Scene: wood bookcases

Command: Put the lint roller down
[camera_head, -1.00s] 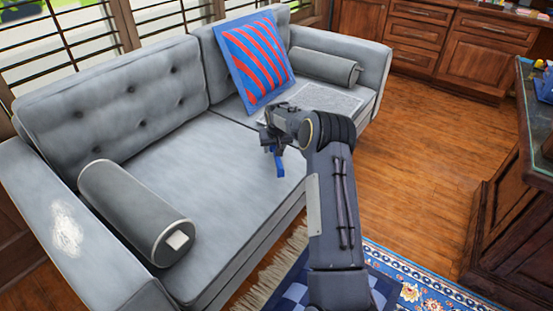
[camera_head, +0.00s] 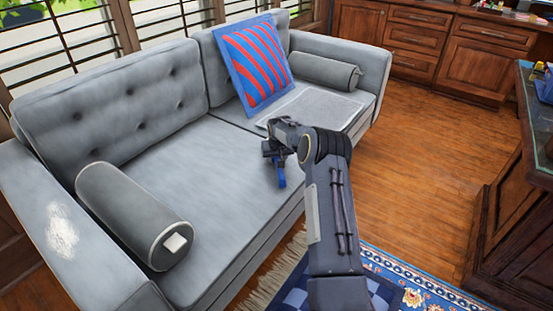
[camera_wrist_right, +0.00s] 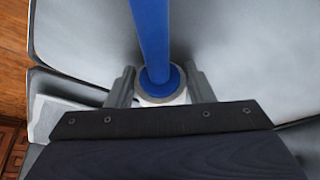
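The lint roller has a blue handle (camera_head: 281,178) that hangs below my right gripper (camera_head: 276,157) in the head view, over the front part of the grey sofa's seat (camera_head: 225,165). In the right wrist view the lint roller's blue handle (camera_wrist_right: 150,35) runs up from a round blue end with a grey-white rim. The two fingers of my right gripper (camera_wrist_right: 160,78) stand on either side of that end and hold the roller between them. I cannot tell whether the handle touches the seat. My left gripper is not in view.
A grey bolster (camera_head: 135,215) lies at the left, another (camera_head: 325,70) at the far right. A striped cushion (camera_head: 256,62) leans on the backrest. A flat grey-white pad (camera_head: 318,108) lies on the seat. A pale patch (camera_head: 62,232) marks the left armrest. The middle seat is clear.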

